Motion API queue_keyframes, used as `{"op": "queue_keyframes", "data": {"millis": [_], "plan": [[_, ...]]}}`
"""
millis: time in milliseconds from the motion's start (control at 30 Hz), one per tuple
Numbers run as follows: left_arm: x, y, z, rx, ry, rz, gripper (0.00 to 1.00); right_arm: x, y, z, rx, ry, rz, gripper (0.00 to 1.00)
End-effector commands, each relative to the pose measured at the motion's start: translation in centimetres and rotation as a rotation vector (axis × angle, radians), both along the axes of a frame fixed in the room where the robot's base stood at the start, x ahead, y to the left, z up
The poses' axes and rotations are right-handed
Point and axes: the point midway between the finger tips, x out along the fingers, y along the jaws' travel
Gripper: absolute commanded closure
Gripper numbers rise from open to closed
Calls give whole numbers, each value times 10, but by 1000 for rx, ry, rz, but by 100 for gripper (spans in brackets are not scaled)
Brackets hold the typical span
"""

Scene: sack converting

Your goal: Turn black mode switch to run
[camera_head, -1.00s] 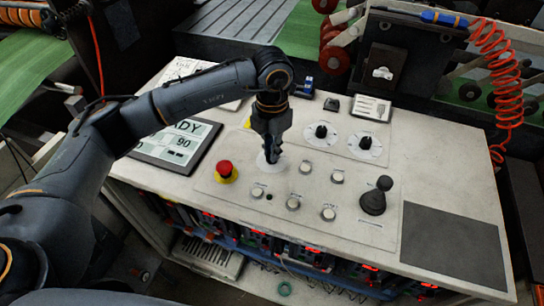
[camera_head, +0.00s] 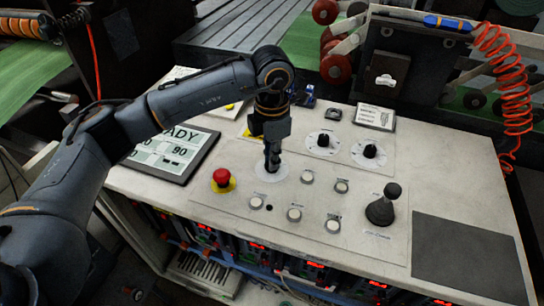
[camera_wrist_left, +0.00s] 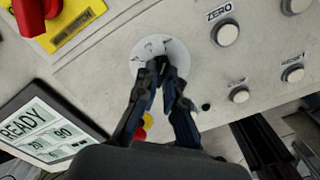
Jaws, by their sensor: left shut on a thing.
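The mode switch sits on a round white dial plate (camera_head: 264,174) on the sloping console, which also shows in the left wrist view (camera_wrist_left: 148,48). My left gripper (camera_head: 272,164) points down at the middle of this dial. Its fingers (camera_wrist_left: 161,68) are shut on the black switch knob, which they almost wholly cover. The dial's markings are mostly hidden or too small to read, so I cannot tell which way the knob points. My right gripper is in neither view.
A red mushroom button (camera_head: 222,177) stands close left of the dial. White push buttons (camera_head: 307,177) and a black joystick (camera_head: 383,205) lie to the right. Two black knobs (camera_head: 323,140) are behind. A display (camera_head: 176,152) reads READY. A red handle (camera_wrist_left: 38,14) sits on a yellow plate.

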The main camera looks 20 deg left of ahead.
Motion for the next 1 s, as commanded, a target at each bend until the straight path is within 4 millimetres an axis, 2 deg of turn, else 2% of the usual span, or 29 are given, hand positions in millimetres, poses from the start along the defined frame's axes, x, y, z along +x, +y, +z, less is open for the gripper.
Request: {"op": "queue_keyframes", "data": {"millis": [100,133,200,233,500,633,767,1000], "plan": [[1,0,1,0,-3,-1,100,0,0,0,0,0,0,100],[1,0,1,0,-3,-1,85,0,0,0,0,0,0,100],[1,0,1,0,-3,-1,70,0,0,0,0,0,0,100],[1,0,1,0,-3,-1,68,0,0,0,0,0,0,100],[0,0,1,0,-1,0,68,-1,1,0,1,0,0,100],[1,0,9,-2,-3,0,68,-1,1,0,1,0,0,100],[1,-1,31,-2,-6,-1,68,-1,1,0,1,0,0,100],[1,0,82,-1,-6,0,68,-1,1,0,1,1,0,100]]}}
